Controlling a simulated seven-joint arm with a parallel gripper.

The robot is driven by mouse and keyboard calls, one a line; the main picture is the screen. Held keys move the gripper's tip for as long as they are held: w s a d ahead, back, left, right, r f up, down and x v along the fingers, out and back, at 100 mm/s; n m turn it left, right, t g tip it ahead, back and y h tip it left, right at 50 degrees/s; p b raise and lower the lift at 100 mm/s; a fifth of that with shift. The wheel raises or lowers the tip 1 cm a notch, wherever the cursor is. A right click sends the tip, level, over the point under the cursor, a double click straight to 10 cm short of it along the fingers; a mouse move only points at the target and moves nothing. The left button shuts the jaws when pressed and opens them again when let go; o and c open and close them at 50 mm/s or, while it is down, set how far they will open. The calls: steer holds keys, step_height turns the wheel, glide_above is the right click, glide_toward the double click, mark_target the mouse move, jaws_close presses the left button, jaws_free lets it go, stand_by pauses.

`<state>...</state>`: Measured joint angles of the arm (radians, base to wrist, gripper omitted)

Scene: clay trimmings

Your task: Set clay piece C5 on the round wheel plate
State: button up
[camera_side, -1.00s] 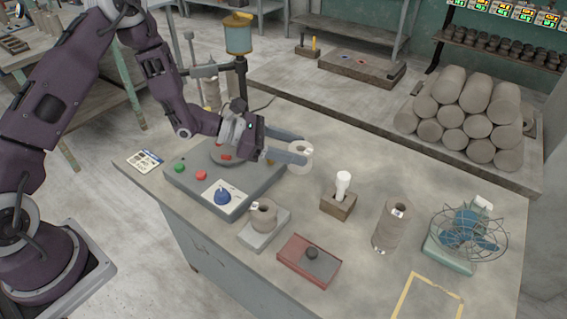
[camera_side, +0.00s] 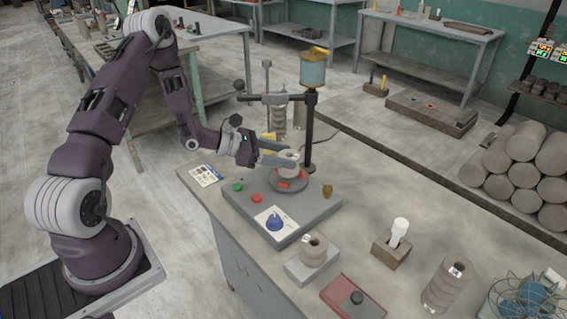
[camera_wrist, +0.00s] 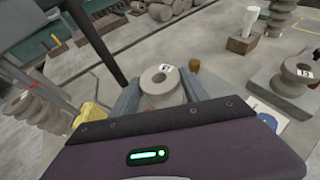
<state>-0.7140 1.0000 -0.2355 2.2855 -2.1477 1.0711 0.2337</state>
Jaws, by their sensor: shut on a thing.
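My gripper (camera_side: 284,160) is shut on a pale ring-shaped clay piece (camera_side: 288,167), its two grey fingers on either side of it. In the wrist view the piece (camera_wrist: 159,91) has a hole in its top and a small label, too small to read surely as C5. The round wheel plate (camera_side: 291,187), a grey disc with red marks, lies directly under the piece on a grey control box (camera_side: 305,208). The piece is upright and over the plate; I cannot tell whether it touches. The wrist view hides the plate behind gripper and piece.
A black post with a blue-yellow canister (camera_side: 313,70) stands close behind the plate. A small brown object (camera_side: 327,191) sits on the box.

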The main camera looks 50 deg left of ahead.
steer(key=shift+f, duration=0.9)
steer(key=shift+f, duration=0.1)
steer(key=o, duration=1.7)
steer(key=shift+c, duration=0.2)
